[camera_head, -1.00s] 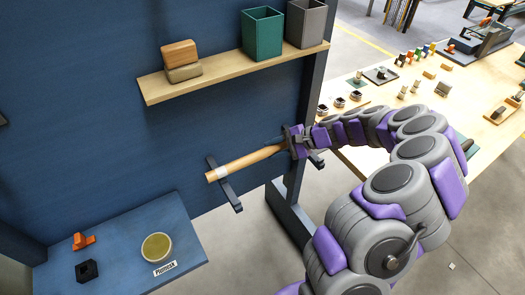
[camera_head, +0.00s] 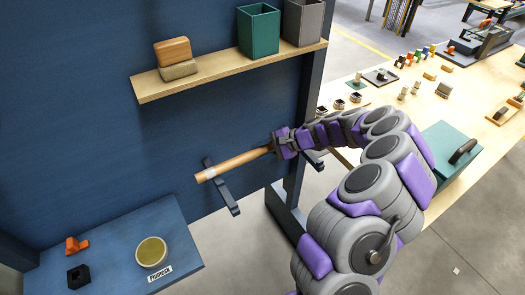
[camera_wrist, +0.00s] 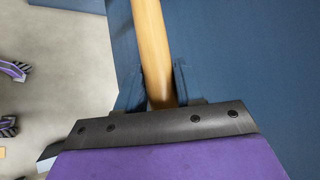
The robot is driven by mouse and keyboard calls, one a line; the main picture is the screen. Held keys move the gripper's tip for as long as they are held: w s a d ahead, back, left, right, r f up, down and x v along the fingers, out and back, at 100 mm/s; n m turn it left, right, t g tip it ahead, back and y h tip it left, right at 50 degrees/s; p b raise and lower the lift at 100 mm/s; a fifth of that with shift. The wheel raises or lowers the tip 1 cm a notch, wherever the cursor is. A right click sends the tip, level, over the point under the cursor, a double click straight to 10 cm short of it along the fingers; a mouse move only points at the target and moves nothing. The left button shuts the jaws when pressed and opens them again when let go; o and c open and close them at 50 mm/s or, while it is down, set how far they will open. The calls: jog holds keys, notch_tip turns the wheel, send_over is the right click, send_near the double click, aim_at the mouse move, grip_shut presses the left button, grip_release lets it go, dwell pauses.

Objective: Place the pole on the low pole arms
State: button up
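The pole (camera_head: 232,165) is a light wooden rod with a pale band near its left end, held along the blue panel. Its left part crosses the left low pole arm (camera_head: 226,194), a dark bracket; whether it touches is unclear. The right pole arm (camera_head: 316,158) shows partly behind my gripper. My gripper (camera_head: 275,146) is at the pole's right end. In the wrist view the pole (camera_wrist: 152,45) runs between the two fingers (camera_wrist: 160,85), which lie close along both its sides and look closed on it.
Above, a wooden shelf (camera_head: 225,74) holds a wooden block (camera_head: 173,50), a green bin (camera_head: 259,30) and a grey bin (camera_head: 304,22). A blue ledge (camera_head: 115,245) at lower left carries a round dish (camera_head: 151,252) and small parts. A workbench (camera_head: 415,120) stands at right.

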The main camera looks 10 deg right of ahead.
jog(key=o, duration=0.5)
jog(key=shift+a, duration=0.55)
jog(key=shift+c, duration=0.2)
jog(key=shift+d, duration=0.2)
jog(key=shift+d+r, duration=0.15)
jog(key=shift+d, duration=0.1)
jog(key=p+v, duration=0.3)
jog(key=v, duration=0.9)
jog(key=s+a+r+n+g+h, duration=0.1)
jog(key=s+a+r+n+g, duration=0.25)
jog(key=s+a+r, duration=0.35)
jog(key=s+a+r+n+g+h, duration=0.2)
jog(key=s+a+r+n, duration=0.25)
jog(key=s+a, duration=0.45)
jog(key=s+d+f+n+h, duration=0.1)
jog(key=s+d+h, duration=0.2)
jog(key=s, duration=0.8)
jog(key=s+d+f+n+h, duration=0.1)
jog(key=s+d+n+h, duration=0.1)
jog(key=s, duration=0.9)
jog(key=d+h, duration=0.1)
jog(key=h, duration=0.1)
jog(key=shift+s+f+n+g+h, duration=0.15)
jog(key=shift+f+n+g+h, duration=0.15)
jog(key=shift+f+g+h, duration=0.1)
